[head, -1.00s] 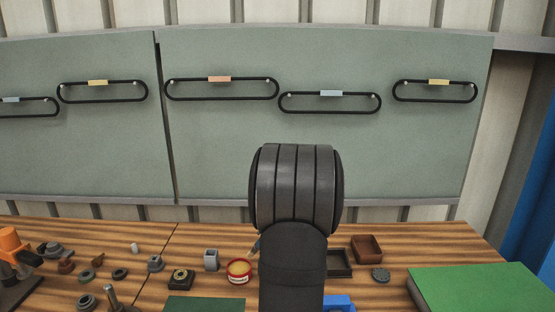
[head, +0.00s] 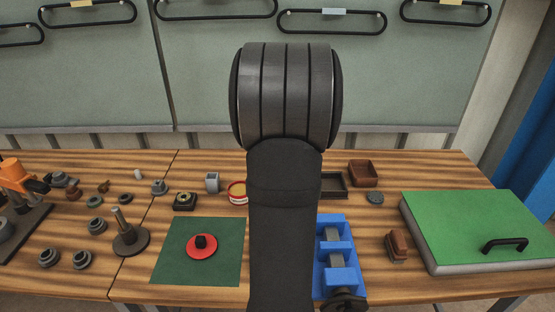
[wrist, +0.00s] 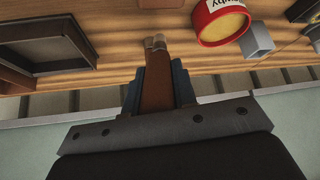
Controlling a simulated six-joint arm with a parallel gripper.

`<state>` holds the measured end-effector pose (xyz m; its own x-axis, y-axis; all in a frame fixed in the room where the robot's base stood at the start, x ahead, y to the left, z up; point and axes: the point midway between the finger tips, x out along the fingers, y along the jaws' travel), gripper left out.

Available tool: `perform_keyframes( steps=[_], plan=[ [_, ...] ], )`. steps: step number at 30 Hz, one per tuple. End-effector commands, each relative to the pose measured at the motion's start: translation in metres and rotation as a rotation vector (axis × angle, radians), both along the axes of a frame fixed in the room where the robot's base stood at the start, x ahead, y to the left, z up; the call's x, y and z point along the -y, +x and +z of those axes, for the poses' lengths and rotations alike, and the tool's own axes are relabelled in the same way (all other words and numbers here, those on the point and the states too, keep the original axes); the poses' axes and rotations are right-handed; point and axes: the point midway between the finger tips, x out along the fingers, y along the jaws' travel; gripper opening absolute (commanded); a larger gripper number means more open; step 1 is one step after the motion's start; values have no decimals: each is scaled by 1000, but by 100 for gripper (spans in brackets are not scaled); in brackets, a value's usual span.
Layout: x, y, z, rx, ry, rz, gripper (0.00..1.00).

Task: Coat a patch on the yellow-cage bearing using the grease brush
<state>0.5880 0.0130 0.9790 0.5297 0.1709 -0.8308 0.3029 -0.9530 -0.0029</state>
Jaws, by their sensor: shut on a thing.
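My gripper (wrist: 158,82) is shut on the grease brush (wrist: 156,97), a brown-handled tool with a pale end pointing away from the palm. In the head view my own arm hides the gripper and brush. The bearing (head: 184,201), a dark squarish piece with a yellow ring on top, sits on the bench left of my arm. In the wrist view only a dark part with a yellowish edge shows at the right edge. A red tin (head: 238,192) with yellow contents stands right of the bearing; it also shows in the wrist view (wrist: 220,22). The brush appears clear of both.
A grey block (head: 212,182) stands between bearing and tin. A green mat (head: 172,265) with a red disc (head: 202,247) lies in front. A blue vise-like fixture (head: 331,222), dark tray (head: 334,185) and green-topped slab (head: 480,230) are to the right. Several small parts lie left.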

Motion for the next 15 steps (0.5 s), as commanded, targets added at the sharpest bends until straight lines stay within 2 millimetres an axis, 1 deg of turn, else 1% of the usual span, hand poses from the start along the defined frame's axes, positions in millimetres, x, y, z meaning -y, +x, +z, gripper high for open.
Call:
perform_keyframes(
  steps=[2, 5, 6, 8, 9, 10, 12, 15],
  plan=[
    [-16, 6, 13, -6, -2, 17, 2],
    [-46, 12, 35, -27, -6, 37, 2],
    [-62, 14, 46, -39, -7, 47, 2],
    [-87, 14, 60, -61, -11, 61, 2],
    [-103, 13, 67, -78, -12, 68, 2],
    [-116, 12, 71, -89, -14, 75, 2],
    [-145, 6, 78, -116, -17, 85, 2],
    [-182, -4, 85, -156, -21, 92, 2]
  ],
)
